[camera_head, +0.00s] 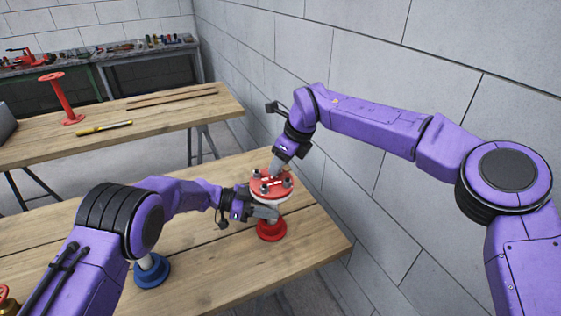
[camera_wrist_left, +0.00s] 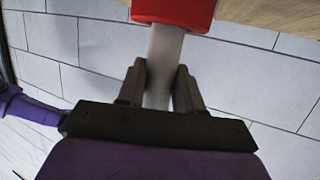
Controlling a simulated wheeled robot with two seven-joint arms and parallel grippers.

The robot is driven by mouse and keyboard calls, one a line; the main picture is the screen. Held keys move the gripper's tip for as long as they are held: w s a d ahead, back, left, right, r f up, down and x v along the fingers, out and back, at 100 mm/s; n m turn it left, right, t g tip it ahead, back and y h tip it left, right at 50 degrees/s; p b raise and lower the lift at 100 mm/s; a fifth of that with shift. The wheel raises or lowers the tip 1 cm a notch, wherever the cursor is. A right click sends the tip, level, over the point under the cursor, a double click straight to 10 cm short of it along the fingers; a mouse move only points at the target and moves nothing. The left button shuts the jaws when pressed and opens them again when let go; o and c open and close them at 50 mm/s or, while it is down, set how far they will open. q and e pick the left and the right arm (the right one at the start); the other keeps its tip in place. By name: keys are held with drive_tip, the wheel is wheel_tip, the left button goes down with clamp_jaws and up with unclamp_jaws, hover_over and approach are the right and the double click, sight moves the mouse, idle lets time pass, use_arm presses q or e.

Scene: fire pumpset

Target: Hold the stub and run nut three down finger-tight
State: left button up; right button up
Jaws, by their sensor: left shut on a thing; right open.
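The stub (camera_head: 273,213) is a light pipe standing upright on a red base (camera_head: 271,230) on the near wooden table. A red round flange (camera_head: 264,187) with several dark bolts and nuts sits on its top. My left gripper (camera_head: 268,212) is shut on the stub just below the flange. In the left wrist view its two fingers (camera_wrist_left: 160,85) lie either side of the grey pipe (camera_wrist_left: 164,50), with a red part at the top. My right gripper (camera_head: 277,168) is open above the flange's back edge, over a nut. Which nut is three, I cannot tell.
A blue-based pipe (camera_head: 152,271) stands on the near table (camera_head: 200,255), partly behind my left arm. A brass part (camera_head: 8,302) is at the lower left corner. A grey block wall (camera_head: 400,70) rises close on the right. The far table (camera_head: 150,118) holds a red stand and a yellow tool.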

clamp_jaws()
drive_tip(key=m, duration=0.2)
drive_tip(key=m+t+h, duration=0.1)
drive_tip(key=m, duration=0.1)
drive_tip(key=shift+s+a, duration=0.2)
drive_tip(key=m, duration=0.1)
drive_tip(key=m+h, duration=0.1)
drive_tip(key=m, duration=0.1)
drive_tip(key=shift+s+a+m+t, duration=0.1)
drive_tip(key=shift+a+m+t, duration=0.1)
drive_tip(key=shift+m+t, duration=0.15)
drive_tip(key=m, duration=0.1)
drive_tip(key=m+h, duration=0.1)
drive_tip(key=m, duration=0.1)
drive_tip(key=m+h, duration=0.1)
drive_tip(key=shift+a, duration=0.25)
use_arm(q)
drive_tip(key=shift+r, duration=0.1)
use_arm(e)
drive_tip(key=shift+a+m+h, duration=0.2)
drive_tip(key=shift+m+h, duration=0.5)
drive_tip(key=shift+m, duration=1.05)
drive_tip(key=shift+f, duration=0.1)
